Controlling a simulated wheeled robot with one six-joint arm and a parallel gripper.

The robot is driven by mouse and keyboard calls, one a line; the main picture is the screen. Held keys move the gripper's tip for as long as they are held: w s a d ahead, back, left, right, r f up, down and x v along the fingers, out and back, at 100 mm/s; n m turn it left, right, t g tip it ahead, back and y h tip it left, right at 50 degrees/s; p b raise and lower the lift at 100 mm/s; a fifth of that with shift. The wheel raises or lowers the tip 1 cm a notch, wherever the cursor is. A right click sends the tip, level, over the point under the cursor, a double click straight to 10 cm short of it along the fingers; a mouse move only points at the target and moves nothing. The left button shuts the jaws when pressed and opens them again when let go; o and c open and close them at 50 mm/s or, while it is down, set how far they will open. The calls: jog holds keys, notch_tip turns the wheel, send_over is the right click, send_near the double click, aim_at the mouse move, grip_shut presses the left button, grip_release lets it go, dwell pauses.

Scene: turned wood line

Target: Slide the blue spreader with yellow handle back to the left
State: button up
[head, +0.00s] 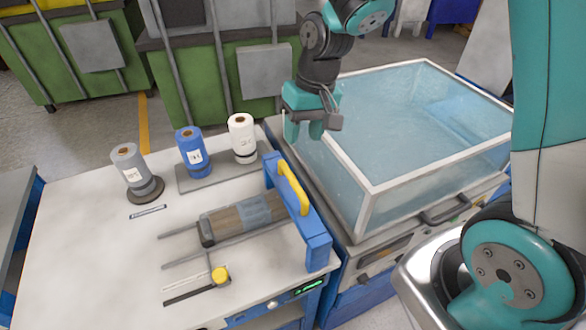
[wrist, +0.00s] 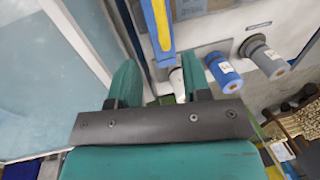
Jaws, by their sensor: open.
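The blue spreader (head: 318,240) is an upright blue bar with a yellow handle (head: 293,188) on its top. It stands at the right end of two thin rails on the white table. In the wrist view the spreader (wrist: 139,30) and its yellow handle (wrist: 159,22) show at the top, beyond my fingers. My gripper (head: 304,132) is open and empty, pointing down. It is behind and above the spreader's far end, apart from the handle. The wrist view shows both fingers of my gripper (wrist: 158,78) spread.
Grey (head: 128,165), blue (head: 192,150) and white (head: 242,138) spools stand at the table's back. A clear-walled tank (head: 365,190) stands right. A yellow-knobbed tool (head: 220,275) lies in front. Table's left is clear.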

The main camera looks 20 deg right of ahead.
aim_at(293, 176)
jog(key=f, duration=0.3)
jog(key=a+f+p, duration=0.1)
jog(key=f, duration=0.3)
jog(key=a+f, duration=0.1)
jog(key=f, duration=0.3)
jog(key=shift+a+p, duration=0.1)
jog(key=shift+p, duration=0.3)
grip_shut()
